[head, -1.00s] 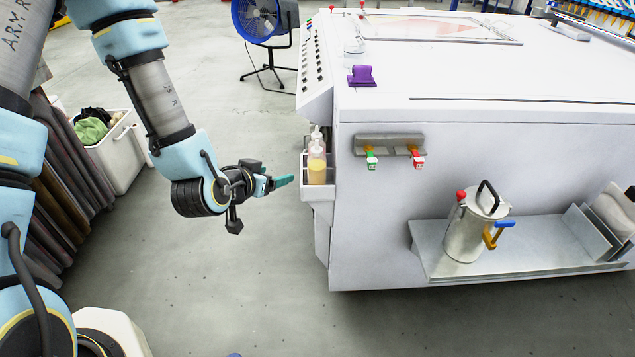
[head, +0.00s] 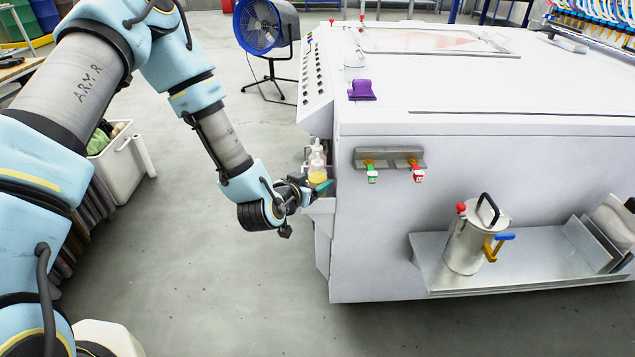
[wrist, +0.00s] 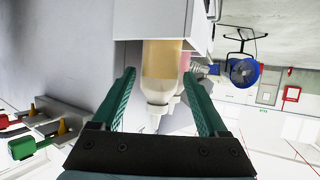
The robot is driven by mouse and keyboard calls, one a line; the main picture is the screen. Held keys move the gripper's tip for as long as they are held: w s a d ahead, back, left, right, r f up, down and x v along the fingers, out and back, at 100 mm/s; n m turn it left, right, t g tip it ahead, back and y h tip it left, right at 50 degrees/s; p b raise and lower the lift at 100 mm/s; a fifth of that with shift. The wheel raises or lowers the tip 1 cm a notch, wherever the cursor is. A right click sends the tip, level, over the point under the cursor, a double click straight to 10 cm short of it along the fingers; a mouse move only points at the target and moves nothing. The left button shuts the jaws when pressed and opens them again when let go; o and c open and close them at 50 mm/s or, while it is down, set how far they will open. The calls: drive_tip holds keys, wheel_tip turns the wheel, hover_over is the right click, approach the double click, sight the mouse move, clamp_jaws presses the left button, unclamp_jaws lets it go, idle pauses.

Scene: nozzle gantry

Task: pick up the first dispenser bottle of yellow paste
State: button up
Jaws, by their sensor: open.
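The dispenser bottle of yellow paste (head: 317,174) stands in the small white holder (head: 322,206) on the left side of the machine; my gripper partly hides its lower part in the head view. In the wrist view the bottle (wrist: 162,66) lies between the two green fingers of my gripper (wrist: 164,104), with its clear nozzle end toward the palm. The fingers are open, with visible gaps on both sides. A second bottle with pinkish contents (wrist: 185,63) is partly hidden behind the yellow one. In the head view my gripper (head: 318,190) is at the holder's front.
The large white machine (head: 480,160) stands right beside my gripper. Green and red valves (head: 372,174) stick out of its front. A metal canister (head: 477,237) stands on a low shelf.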

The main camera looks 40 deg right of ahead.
drive_tip(key=shift+x, duration=0.8)
drive_tip(key=shift+c, duration=0.3)
drive_tip(key=c, duration=0.7)
drive_tip(key=shift+r, duration=0.1)
wheel_tip(320, 180, up, 28)
drive_tip(key=shift+f, duration=0.1)
